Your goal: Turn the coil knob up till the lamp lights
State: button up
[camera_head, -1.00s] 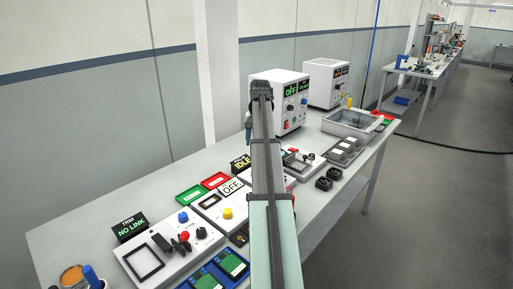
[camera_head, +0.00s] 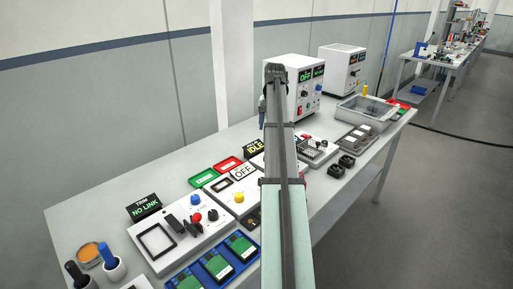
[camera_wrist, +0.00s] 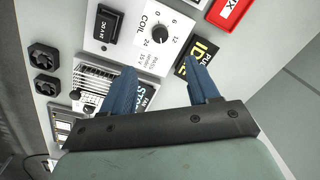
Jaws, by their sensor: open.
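The coil knob (camera_wrist: 160,31) is a small black round knob on a white panel, ringed by a dial with printed numbers such as 0, 6, 12 and 24. Its pointer setting is too small to read surely. My gripper (camera_wrist: 159,66) is open and empty, its two blue fingers spread apart. The knob shows beyond the fingertips and between them, apart from both. The black IDLE sign (camera_wrist: 194,57) with yellow letters lies by the right finger; it also shows in the head view (camera_head: 254,148). My arm hides the knob in the head view. I cannot make out a lit lamp.
A black block (camera_wrist: 108,22) stands left of the knob. A grey finned unit (camera_wrist: 100,80) lies by the left finger. Two black fans (camera_wrist: 43,66) sit further left. A red tray (camera_wrist: 232,10) is at the upper right.

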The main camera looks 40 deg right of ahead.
jog(key=f+n, duration=0.1)
jog(key=f, duration=0.3)
jog(key=f+n, duration=0.2)
jog(key=f, duration=0.3)
jog(key=f+n+h, duration=0.1)
jog(key=f, duration=0.4)
jog(key=shift+w+a+g, duration=0.35)
jog(key=shift+g, duration=0.05)
dwell(0.4)
jog(key=shift+c, duration=0.4)
jog(key=c, duration=1)
jog(key=shift+o, duration=0.2)
